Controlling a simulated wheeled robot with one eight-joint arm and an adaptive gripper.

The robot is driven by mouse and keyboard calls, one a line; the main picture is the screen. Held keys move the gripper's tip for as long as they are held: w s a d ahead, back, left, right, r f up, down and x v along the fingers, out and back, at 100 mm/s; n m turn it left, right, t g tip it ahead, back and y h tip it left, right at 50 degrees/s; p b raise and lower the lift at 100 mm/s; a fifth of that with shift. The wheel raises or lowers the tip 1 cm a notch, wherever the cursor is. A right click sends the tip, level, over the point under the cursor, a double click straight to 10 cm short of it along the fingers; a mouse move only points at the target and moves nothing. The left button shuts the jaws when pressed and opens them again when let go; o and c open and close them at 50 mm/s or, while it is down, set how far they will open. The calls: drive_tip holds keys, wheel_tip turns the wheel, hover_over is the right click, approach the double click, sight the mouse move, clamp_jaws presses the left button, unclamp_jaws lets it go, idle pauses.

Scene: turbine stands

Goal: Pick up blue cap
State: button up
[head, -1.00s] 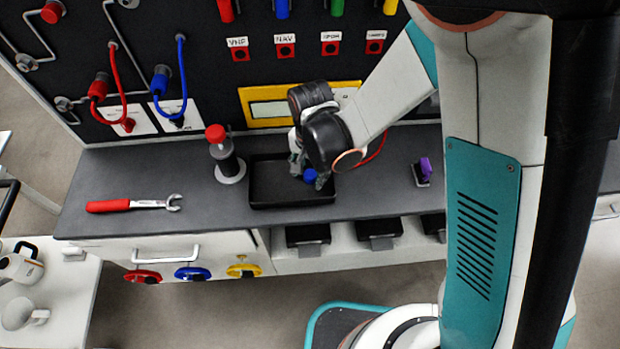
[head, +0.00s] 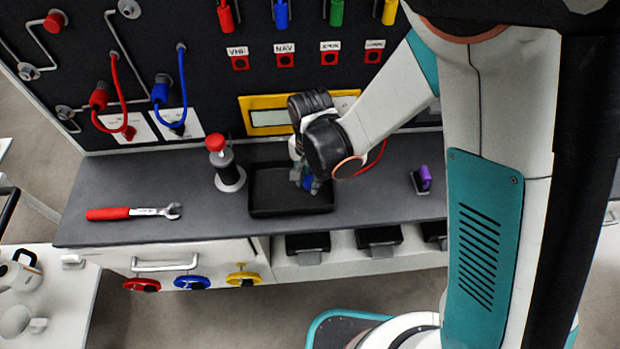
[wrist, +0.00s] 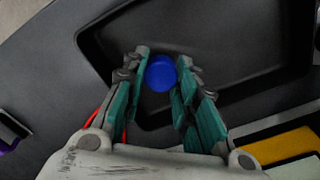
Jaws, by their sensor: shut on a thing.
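The blue cap (wrist: 161,74) is small and round and sits between my gripper's fingertips in the wrist view. In the head view the blue cap (head: 307,183) is partly hidden by the fingers. My gripper (head: 305,178) is over the right part of the black tray (head: 262,203) on the grey counter. In the wrist view my gripper (wrist: 161,76) is shut on the cap, with a finger on each side. I cannot tell whether the cap still touches the tray floor.
A red-topped cylinder (head: 226,168) stands left of the tray. A red-handled wrench (head: 133,212) lies further left. A purple part (head: 424,178) stands to the right. Behind is a panel with a yellow-framed display (head: 270,118) and hanging cables.

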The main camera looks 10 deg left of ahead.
sight(310, 180)
wheel_tip(310, 180, up, 19)
drive_tip(key=p, duration=0.6)
drive_tip(key=shift+o, duration=0.6)
drive_tip(key=shift+s, duration=0.1)
clamp_jaws()
